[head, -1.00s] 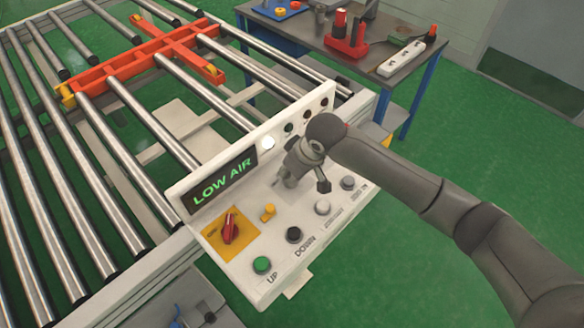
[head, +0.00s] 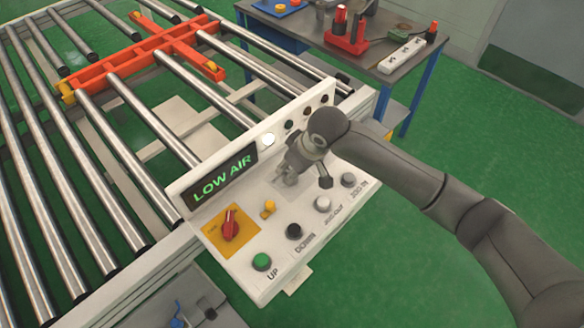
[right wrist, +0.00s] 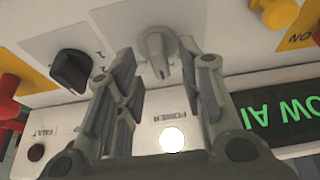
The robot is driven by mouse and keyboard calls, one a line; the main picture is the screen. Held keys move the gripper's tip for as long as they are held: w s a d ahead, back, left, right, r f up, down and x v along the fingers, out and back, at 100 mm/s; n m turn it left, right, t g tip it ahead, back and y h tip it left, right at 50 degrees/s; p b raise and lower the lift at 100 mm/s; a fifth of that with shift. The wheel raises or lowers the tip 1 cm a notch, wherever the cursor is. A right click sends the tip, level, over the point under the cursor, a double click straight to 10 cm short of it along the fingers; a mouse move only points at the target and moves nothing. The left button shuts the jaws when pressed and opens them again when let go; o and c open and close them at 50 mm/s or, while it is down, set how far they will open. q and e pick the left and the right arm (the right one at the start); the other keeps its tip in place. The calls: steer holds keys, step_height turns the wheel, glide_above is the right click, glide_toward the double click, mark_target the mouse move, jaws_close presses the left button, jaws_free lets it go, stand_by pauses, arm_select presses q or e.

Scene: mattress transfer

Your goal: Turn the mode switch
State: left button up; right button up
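The control panel (head: 272,222) is a white sloped box with a green LOW AIR display. My right gripper (head: 287,178) is over its middle. In the right wrist view, my right gripper (right wrist: 158,62) is open, with one finger on each side of a grey rotary knob (right wrist: 157,48). No clear contact between knob and fingers shows. This knob is probably the mode switch; I cannot read its label. In the head view the gripper hides it. A black rotary knob (right wrist: 72,70) sits left of the fingers. My left gripper is not in view.
A red switch on a yellow plate (head: 243,247), a small yellow knob (head: 268,208) and several push buttons surround the gripper on the panel. A roller conveyor (head: 110,180) with an orange frame (head: 135,58) lies behind. A workbench (head: 385,55) stands at the back right.

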steer(key=v, duration=1.1)
steer(key=shift+f, duration=0.1)
